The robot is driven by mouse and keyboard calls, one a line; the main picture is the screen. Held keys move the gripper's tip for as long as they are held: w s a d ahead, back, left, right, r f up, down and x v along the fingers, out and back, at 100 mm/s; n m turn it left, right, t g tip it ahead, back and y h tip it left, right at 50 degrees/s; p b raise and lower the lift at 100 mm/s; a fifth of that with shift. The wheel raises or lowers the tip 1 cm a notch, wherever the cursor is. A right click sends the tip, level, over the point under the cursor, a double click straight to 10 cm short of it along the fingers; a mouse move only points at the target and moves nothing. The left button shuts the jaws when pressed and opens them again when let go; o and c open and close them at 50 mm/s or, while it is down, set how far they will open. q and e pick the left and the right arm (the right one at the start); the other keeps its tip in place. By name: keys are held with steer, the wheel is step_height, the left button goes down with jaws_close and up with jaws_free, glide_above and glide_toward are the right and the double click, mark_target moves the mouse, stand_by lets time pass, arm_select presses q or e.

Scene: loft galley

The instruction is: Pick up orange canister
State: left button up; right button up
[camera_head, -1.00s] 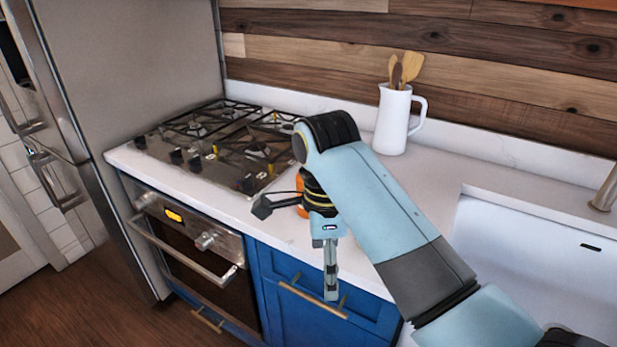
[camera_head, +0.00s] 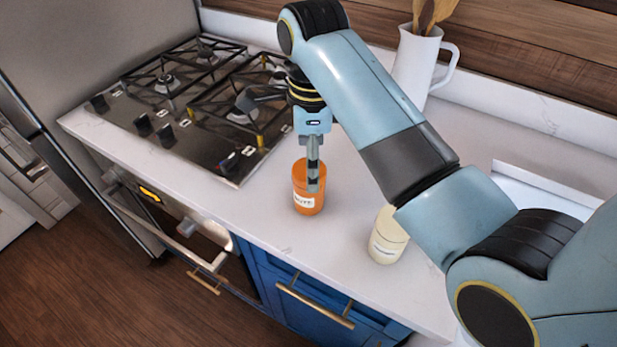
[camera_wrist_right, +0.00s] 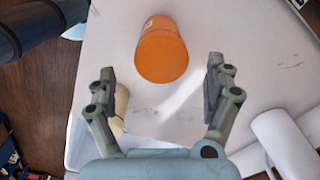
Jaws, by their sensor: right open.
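The orange canister (camera_head: 308,187) stands upright on the white counter, right of the cooktop, with a white label on its side. It also shows in the right wrist view (camera_wrist_right: 161,52), ahead of and between the spread fingers. My right gripper (camera_head: 277,145) is open and empty. In the right wrist view both fingers (camera_wrist_right: 160,76) are apart from the canister, with a gap on each side. My left gripper is not in view.
A cream canister (camera_head: 387,237) with a label stands to the right, partly behind my right arm. A white pitcher (camera_head: 418,66) with wooden utensils stands at the back. The black cooktop (camera_head: 185,140) lies left. The counter's front edge is close; a sink is at the right.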

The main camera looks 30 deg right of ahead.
steer(key=shift+f, duration=0.65)
steer(key=shift+w+f, duration=0.1)
steer(key=shift+f, duration=0.25)
step_height(320, 180, down, 4)
steer(key=shift+a+f+p, duration=0.15)
steer(key=shift+f+p, duration=0.05)
steer(key=shift+p, duration=0.5)
steer(key=shift+w+f, duration=0.15)
steer(key=shift+f, duration=0.3)
steer(key=shift+c, duration=0.2)
steer(key=c, duration=0.5)
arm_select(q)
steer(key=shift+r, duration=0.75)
arm_select(e)
steer(key=c, duration=0.9)
